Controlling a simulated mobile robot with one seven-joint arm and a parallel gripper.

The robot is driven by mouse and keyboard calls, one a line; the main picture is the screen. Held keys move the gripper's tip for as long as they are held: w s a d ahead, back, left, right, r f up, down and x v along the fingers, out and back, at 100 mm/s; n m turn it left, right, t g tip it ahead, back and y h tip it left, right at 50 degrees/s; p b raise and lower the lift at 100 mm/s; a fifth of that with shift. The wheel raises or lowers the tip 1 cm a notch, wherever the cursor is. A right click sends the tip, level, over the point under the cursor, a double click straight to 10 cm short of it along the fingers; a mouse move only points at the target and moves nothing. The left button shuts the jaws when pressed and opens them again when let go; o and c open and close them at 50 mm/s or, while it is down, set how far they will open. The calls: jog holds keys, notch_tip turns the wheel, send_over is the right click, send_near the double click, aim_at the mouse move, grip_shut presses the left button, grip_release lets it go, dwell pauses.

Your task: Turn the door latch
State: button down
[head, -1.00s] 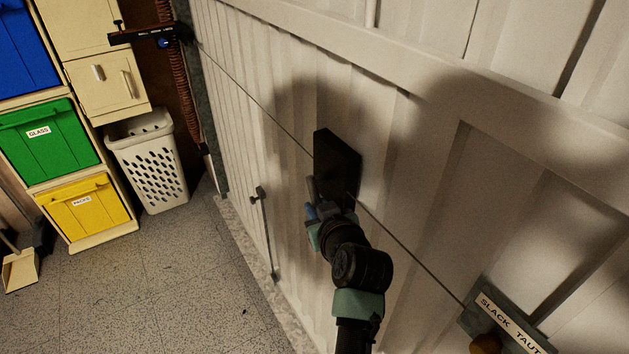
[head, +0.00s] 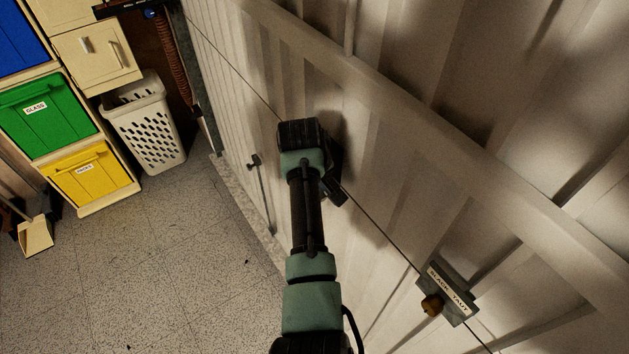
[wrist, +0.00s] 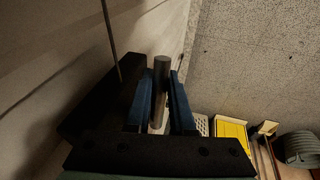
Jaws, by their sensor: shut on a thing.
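The door latch is a dark plate (wrist: 100,100) on the pale panelled door (wrist: 60,40) with a dark round handle bar (wrist: 162,75). In the wrist view the blue fingers of my gripper (wrist: 162,92) stand on either side of the bar and are shut on it. The plate lies just left of the fingers. In the head view my wrist covers most of the latch; a dark edge (head: 335,165) shows at its right. The fingers and the bar cannot be made out there.
A small lever with a rod (head: 254,162) is on the door at the left. Bins (head: 50,110) and a white basket (head: 147,125) stand far left. The floor (head: 170,270) between is clear.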

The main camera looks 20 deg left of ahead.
jog(key=shift+d+r+g+h, duration=0.1)
jog(key=shift+r+g+h, duration=0.4)
jog(key=shift+g+h, duration=0.3)
jog(key=c, duration=1.1)
grip_release()
jog(key=shift+o, duration=0.2)
jog(key=shift+r, duration=0.1)
jog(key=b+v, duration=0.2)
jog(key=v, duration=1.1)
jog(key=shift+a, duration=0.25)
